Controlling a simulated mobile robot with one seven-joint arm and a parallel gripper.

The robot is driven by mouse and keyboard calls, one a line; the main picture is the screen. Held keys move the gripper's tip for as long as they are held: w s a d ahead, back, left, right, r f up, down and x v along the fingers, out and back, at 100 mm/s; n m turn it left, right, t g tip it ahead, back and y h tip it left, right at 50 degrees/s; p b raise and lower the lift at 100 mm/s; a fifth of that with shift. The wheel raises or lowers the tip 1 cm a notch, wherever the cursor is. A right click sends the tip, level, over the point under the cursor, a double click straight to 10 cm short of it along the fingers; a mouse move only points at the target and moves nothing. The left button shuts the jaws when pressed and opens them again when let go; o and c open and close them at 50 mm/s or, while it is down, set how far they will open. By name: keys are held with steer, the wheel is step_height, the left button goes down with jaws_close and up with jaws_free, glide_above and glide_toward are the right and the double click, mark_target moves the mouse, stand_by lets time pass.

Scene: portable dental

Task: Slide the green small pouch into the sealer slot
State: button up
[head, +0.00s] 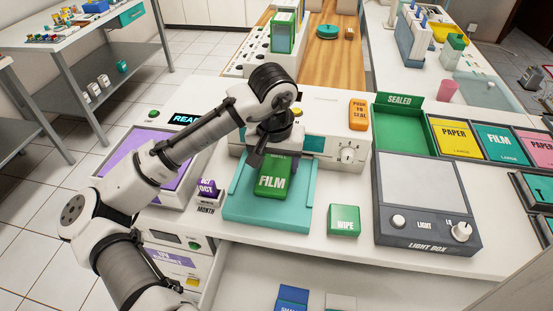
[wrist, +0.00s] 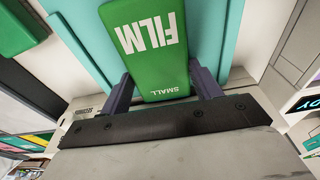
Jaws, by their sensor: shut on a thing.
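The green small pouch (head: 272,177), marked FILM, lies flat over the teal tray (head: 240,207) in front of the sealer. In the wrist view the pouch (wrist: 150,45) reads FILM and SMALL. My gripper (wrist: 160,88) is shut on the pouch's near end, one finger on each side. In the head view my gripper (head: 262,155) is at the pouch's sealer-side end, mostly hidden by my arm. The sealer (head: 318,143) is a white box behind the tray, with a knob and an orange PUSH TO SEAL block (head: 358,114). Its slot is hidden behind my arm.
A green WIPE block (head: 343,221) stands right of the tray. The light box (head: 425,185) is farther right, with the green SEALED bin (head: 400,128) behind it. A purple MONTH stamp (head: 208,188) is left of the tray. An open drawer (head: 245,275) is below the counter's front.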

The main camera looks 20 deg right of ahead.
steer(key=shift+f, duration=0.1)
steer(key=o, duration=1.1)
steer(key=r, duration=0.4)
steer(key=s+r, duration=0.1)
steer(key=r, duration=0.4)
steer(key=a+r, duration=0.1)
steer(key=r, duration=0.3)
steer(key=shift+s+a+r, duration=0.1)
steer(key=shift+s+r, duration=0.2)
steer(key=shift+s, duration=0.1)
